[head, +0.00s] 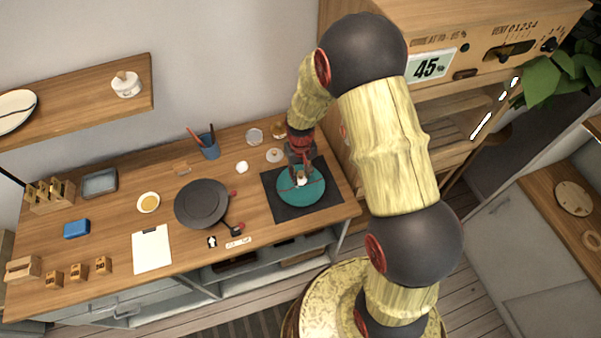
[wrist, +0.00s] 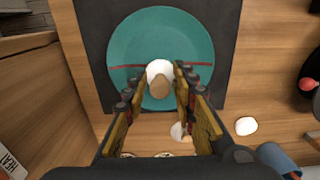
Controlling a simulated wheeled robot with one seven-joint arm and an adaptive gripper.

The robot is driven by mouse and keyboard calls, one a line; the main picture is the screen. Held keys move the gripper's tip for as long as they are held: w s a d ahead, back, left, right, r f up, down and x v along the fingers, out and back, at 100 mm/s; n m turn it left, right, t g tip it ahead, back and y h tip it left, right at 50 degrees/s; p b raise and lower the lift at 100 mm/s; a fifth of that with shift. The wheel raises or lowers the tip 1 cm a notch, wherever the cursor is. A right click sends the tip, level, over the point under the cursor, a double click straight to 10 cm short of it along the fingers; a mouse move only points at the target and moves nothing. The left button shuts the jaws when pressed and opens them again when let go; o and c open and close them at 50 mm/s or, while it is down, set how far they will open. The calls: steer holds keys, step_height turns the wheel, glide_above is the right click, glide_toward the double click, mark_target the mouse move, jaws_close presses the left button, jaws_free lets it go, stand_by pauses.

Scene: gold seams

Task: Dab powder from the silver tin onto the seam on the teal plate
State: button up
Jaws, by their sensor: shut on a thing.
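The teal plate (head: 315,196) lies on a dark mat on the counter; it fills the upper part of the wrist view (wrist: 160,30). A thin dark red seam (wrist: 125,66) crosses it from side to side. My gripper (wrist: 167,84) is shut on a dabber with a tan knob (wrist: 160,88) and a white pad (wrist: 158,68). The pad is over the middle of the seam, hiding part of it; I cannot tell whether it touches. The silver tin (head: 255,136) stands behind the plate, near the wall, to the left of a gold-brown tin (head: 278,130).
A black pan (head: 203,203) and a blue cup (head: 209,148) stand further left.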

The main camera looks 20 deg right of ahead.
steer(key=shift+f, duration=0.35)
steer(key=shift+w+a+f+b, duration=0.15)
steer(key=shift+a+f+b, duration=0.05)
steer(key=shift+a, duration=0.65)
steer(key=shift+w+a+f+b, duration=0.15)
steer(key=shift+a+f+b, duration=0.05)
steer(key=shift+a, duration=0.6)
steer(key=shift+f+b, duration=0.6)
steer(key=shift+f, duration=0.2)
steer(key=shift+s, duration=0.15)
